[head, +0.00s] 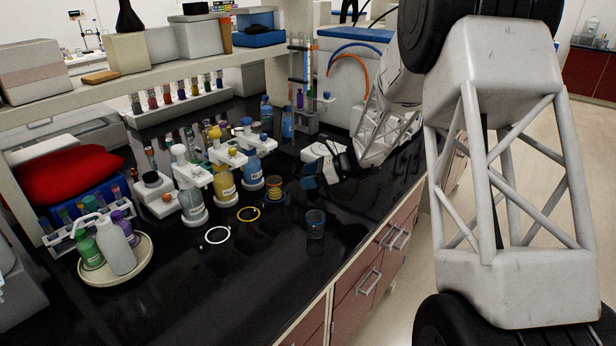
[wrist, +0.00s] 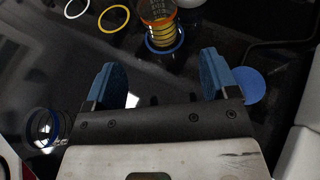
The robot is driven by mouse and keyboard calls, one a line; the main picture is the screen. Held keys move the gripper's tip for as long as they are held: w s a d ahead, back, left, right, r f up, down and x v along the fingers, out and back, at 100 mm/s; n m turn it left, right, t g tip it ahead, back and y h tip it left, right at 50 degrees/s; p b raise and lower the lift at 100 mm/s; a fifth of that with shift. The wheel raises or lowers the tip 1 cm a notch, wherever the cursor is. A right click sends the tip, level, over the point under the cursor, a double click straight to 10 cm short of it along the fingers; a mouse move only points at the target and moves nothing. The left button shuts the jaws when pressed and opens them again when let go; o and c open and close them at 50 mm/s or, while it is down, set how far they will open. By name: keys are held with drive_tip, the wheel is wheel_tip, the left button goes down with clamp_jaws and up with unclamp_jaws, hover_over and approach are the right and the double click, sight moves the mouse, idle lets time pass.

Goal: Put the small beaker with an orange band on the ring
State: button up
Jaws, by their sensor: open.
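A small clear beaker with an orange band (head: 274,188) stands on the black bench, just left of my gripper. In the wrist view the beaker (wrist: 158,14) is at the top, cut by the frame edge, with yellow stripes and a blue ring (wrist: 165,46) around its base. A yellow ring (head: 248,214) and a white ring (head: 216,235) lie flat on the bench to its left; the yellow ring (wrist: 114,19) and white ring (wrist: 75,8) also show in the wrist view. My gripper (wrist: 163,80) is open and empty, its blue fingers apart and short of the beaker.
A blue-tinted beaker (head: 315,225) stands near the bench front. Bottles on white stands, including a blue one (head: 251,175), rise behind the orange-banded beaker. A round tray (head: 142,272) with bottles sits at left. The front middle of the bench is clear.

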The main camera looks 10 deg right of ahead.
idle(0.4)
drive_tip(key=s+r+n+g+h, duration=0.1)
drive_tip(key=s+r+n+h, duration=0.35)
drive_tip(key=s, duration=0.75)
drive_tip(key=s+r+n+g+h, duration=0.15)
drive_tip(key=s+r+n, duration=0.35)
drive_tip(key=s+r, duration=0.5)
drive_tip(key=s+d+n+h, duration=0.2)
drive_tip(key=s+n, duration=0.1)
drive_tip(key=s, duration=0.6)
drive_tip(key=s+d+n+t+h, duration=0.1)
drive_tip(key=s+d+n+h, duration=0.2)
drive_tip(key=s, duration=0.7)
drive_tip(key=s+d+n+t+h, duration=0.1)
drive_tip(key=s+d+n+h, duration=0.1)
drive_tip(key=s, duration=0.8)
drive_tip(key=d+n, duration=0.1)
drive_tip(key=n, duration=0.1)
drive_tip(key=shift+s+d+r+n, duration=0.15)
drive_tip(key=shift+s+n, duration=0.1)
drive_tip(key=shift+n, duration=0.1)
drive_tip(key=shift+c, duration=0.5)
